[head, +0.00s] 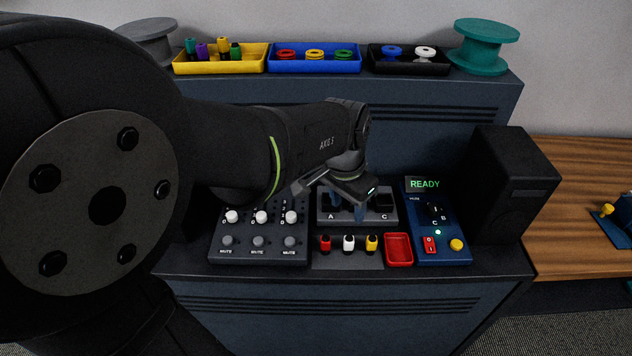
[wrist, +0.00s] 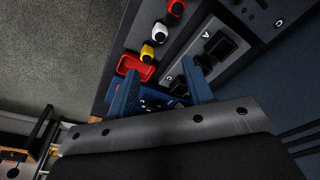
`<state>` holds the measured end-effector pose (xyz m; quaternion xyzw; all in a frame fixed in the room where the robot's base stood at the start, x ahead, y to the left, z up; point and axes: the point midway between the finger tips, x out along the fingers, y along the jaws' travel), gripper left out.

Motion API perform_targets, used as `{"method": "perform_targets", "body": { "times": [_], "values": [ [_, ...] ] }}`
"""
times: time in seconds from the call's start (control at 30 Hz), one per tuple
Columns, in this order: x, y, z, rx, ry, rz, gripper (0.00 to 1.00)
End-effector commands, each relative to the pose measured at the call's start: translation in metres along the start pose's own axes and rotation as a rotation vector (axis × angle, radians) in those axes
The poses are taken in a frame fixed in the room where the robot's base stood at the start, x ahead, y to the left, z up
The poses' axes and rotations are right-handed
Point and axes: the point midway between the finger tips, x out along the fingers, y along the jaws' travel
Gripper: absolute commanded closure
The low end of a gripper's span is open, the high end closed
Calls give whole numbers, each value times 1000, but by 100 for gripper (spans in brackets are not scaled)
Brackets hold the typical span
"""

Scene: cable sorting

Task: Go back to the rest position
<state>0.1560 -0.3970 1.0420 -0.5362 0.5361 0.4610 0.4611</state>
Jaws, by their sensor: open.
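My gripper (head: 348,208) is over the grey panel (head: 384,218) marked A and C, partly hiding its middle. In the wrist view its two blue fingers (wrist: 160,72) are spread apart, and I see nothing held between them. The fingers stand over or in front of the panels below; the exact height is hard to tell. The sockets of the panel (wrist: 212,47) show beyond the fingers in the wrist view. My dark arm comes in from the left in the head view and covers much of that side.
A slider box (head: 258,257), red, white and yellow plugs (head: 348,243), a red tray (head: 398,249) and a blue control box (head: 442,254) reading READY sit close below. A black box (head: 508,185) stands right. Bins (head: 315,68) and spools (head: 483,45) line the back shelf.

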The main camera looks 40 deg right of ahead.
Motion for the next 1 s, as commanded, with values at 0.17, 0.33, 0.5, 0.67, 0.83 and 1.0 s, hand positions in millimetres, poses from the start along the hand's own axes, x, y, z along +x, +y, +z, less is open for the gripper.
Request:
{"method": "perform_targets", "body": {
  "times": [0.17,0.33,0.5,0.67,0.83,1.0],
  "values": [
    [6,0,0,0,-2,1,53],
    [30,0,0,0,-4,2,53],
    [63,0,1,0,-5,2,53],
    [91,0,1,0,-5,1,53],
    [115,0,0,0,-4,1,53],
    [116,0,-2,0,4,-2,53]
  ]
}}
